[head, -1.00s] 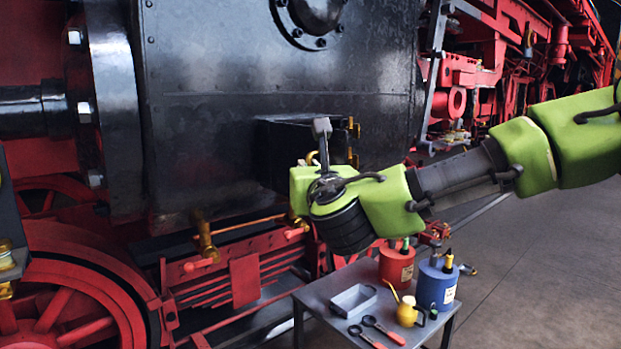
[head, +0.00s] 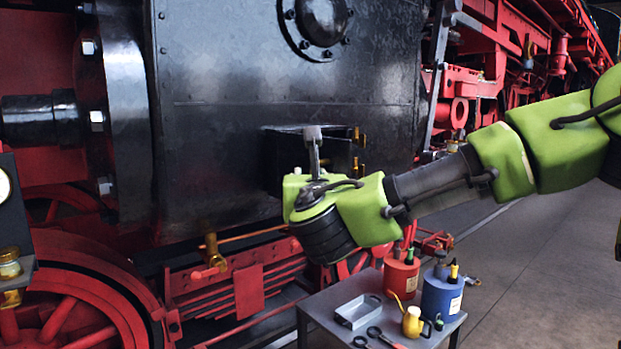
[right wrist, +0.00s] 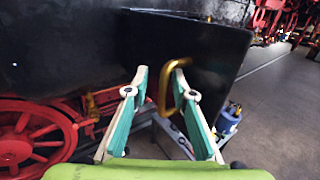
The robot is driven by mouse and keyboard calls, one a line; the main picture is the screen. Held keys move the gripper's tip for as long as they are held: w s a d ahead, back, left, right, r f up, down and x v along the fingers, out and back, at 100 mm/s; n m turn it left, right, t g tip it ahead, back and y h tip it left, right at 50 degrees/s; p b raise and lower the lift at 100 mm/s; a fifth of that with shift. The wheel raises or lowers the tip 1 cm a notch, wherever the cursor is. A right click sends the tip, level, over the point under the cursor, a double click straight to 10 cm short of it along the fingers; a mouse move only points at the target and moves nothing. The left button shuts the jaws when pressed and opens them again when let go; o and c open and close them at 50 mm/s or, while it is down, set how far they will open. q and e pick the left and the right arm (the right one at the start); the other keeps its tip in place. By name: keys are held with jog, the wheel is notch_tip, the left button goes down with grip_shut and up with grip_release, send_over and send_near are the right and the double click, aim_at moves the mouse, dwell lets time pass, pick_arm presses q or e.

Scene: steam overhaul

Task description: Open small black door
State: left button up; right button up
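The small black door shows in the right wrist view as a dark flat panel (right wrist: 208,48) with a bent brass handle (right wrist: 172,72). In the head view it belongs to a small black box (head: 285,150) jutting from the engine's black side, partly hidden by my right gripper. I cannot tell whether it stands ajar. My right gripper (head: 313,140) is in front of this box. In the right wrist view its two fingers (right wrist: 161,70) are open, with the brass handle between them, closer to the right finger. Contact cannot be told. My left gripper is not in view.
A small grey table (head: 318,316) stands below my right arm, with a metal tray (head: 357,311), a yellow oil can (head: 412,322), a red can (head: 401,272) and a blue can (head: 441,293). Red wheels (head: 70,300) are at lower left. The floor at right is clear.

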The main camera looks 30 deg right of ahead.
jog(key=v, duration=1.2)
dwell(0.3)
